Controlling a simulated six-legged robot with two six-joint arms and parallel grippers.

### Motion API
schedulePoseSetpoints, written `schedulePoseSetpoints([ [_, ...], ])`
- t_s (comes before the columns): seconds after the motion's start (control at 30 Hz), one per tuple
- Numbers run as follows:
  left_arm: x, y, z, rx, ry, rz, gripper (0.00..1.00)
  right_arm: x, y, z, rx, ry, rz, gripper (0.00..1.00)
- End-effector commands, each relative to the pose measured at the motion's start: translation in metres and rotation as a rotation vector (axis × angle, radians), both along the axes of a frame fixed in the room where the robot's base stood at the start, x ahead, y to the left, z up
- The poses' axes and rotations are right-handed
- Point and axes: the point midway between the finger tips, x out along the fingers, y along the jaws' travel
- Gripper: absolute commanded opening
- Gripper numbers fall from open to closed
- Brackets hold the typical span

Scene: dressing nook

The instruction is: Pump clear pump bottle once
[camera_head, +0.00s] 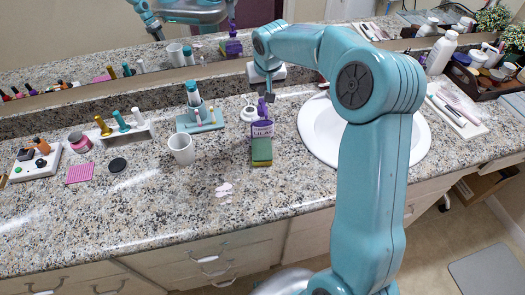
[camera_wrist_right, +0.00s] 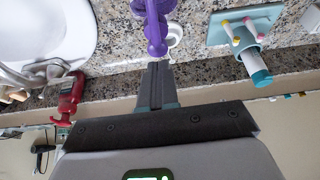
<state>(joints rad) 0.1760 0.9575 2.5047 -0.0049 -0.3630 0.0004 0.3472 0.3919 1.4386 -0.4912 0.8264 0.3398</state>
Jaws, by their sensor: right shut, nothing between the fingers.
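The pump bottle (camera_head: 262,148) stands upright on the granite counter, left of the sink. It has a purple pump head, a purple label and green-yellow contents low down. My right gripper (camera_head: 270,95) is shut and empty, just above and behind the pump head. In the right wrist view the purple pump (camera_wrist_right: 154,28) lies just beyond the closed fingertips (camera_wrist_right: 157,70). I cannot tell whether the fingers touch the pump. My left gripper is not in view.
A white cup (camera_head: 181,150) and a teal toothbrush stand (camera_head: 200,122) are left of the bottle. The white sink (camera_head: 318,140) is on the right, partly behind my arm. The mirror is behind; the counter in front is mostly clear.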

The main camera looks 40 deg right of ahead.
Motion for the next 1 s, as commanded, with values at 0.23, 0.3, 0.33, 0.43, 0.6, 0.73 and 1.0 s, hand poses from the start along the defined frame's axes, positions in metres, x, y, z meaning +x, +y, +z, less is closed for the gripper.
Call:
schedulePoseSetpoints([
  [0.23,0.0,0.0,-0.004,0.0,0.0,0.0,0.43,0.0,0.0,-0.005,0.0,0.0,0.0,0.0],
  [0.3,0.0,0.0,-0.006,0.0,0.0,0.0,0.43,0.0,0.0,-0.007,0.0,0.0,0.0,0.0],
  [0.33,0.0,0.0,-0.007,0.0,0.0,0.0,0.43,0.0,0.0,-0.009,0.0,0.0,0.0,0.0],
  [0.43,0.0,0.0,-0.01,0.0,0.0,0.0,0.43,0.0,0.0,-0.012,0.0,0.0,0.0,0.0],
  [0.6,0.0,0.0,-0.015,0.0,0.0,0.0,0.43,0.0,0.0,-0.018,0.0,0.0,0.0,0.0],
  [0.73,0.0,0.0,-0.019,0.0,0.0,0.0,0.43,0.0,0.0,-0.023,0.0,0.001,0.0,0.0],
  [1.0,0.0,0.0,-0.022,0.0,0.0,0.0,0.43,0.0,0.0,-0.028,0.001,0.003,0.0,0.0],
])
